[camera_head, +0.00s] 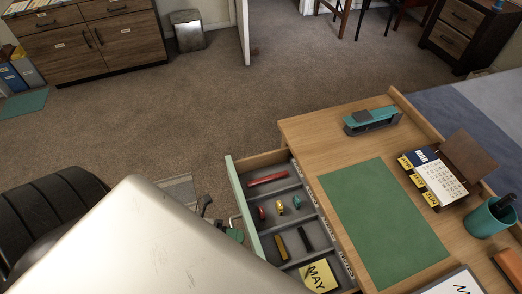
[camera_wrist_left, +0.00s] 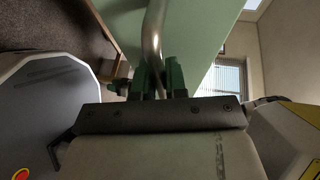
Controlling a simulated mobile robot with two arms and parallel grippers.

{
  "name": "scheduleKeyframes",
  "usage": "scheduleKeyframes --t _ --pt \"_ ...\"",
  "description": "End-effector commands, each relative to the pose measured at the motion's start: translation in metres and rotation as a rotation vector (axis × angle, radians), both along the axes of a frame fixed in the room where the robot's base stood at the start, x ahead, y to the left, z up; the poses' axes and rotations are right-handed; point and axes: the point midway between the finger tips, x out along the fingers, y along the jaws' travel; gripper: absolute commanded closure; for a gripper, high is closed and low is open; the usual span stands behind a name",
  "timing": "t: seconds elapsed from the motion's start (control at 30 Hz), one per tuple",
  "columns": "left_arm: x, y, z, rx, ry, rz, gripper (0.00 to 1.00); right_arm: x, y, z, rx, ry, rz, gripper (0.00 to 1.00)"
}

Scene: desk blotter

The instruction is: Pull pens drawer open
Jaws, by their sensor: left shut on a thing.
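The desk drawer (camera_head: 238,200) has a pale green front and stands pulled out from the wooden desk (camera_head: 300,130). My left gripper (camera_head: 228,226) is at the outer side of the drawer front, partly hidden by my arm. In the left wrist view its green fingers (camera_wrist_left: 158,78) are shut on the curved metal handle (camera_wrist_left: 153,40), against the green front (camera_wrist_left: 200,35). My right gripper is not in view.
On the desk are a green mat (camera_head: 385,220), a teal stapler (camera_head: 372,119), a calendar (camera_head: 438,180) and a teal pen cup (camera_head: 490,217). A black chair (camera_head: 55,215) stands left of my arm. Carpet (camera_head: 200,120) beyond the drawer is clear.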

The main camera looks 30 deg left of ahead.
Motion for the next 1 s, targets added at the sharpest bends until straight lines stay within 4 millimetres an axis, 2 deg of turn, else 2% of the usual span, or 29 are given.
scheduleKeyframes --t 0.03,0.2,0.4,0.6,0.97,1.0 --pt "-0.011 0.008 0.001 0.002 0.004 0.001 1.0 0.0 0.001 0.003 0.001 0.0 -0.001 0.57" --pt "-0.036 0.028 0.0 0.002 0.005 0.0 1.0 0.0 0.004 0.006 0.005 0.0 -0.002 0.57" --pt "-0.054 0.042 0.0 0.001 0.001 0.001 1.0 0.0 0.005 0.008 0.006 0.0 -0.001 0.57" --pt "-0.061 0.048 0.0 0.001 -0.001 0.001 1.0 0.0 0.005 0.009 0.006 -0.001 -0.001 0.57" --pt "-0.061 0.048 0.0 0.0 -0.001 0.001 1.0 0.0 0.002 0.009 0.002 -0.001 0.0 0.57" --pt "-0.061 0.048 0.0 0.0 -0.001 0.001 0.83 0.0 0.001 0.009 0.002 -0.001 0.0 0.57"
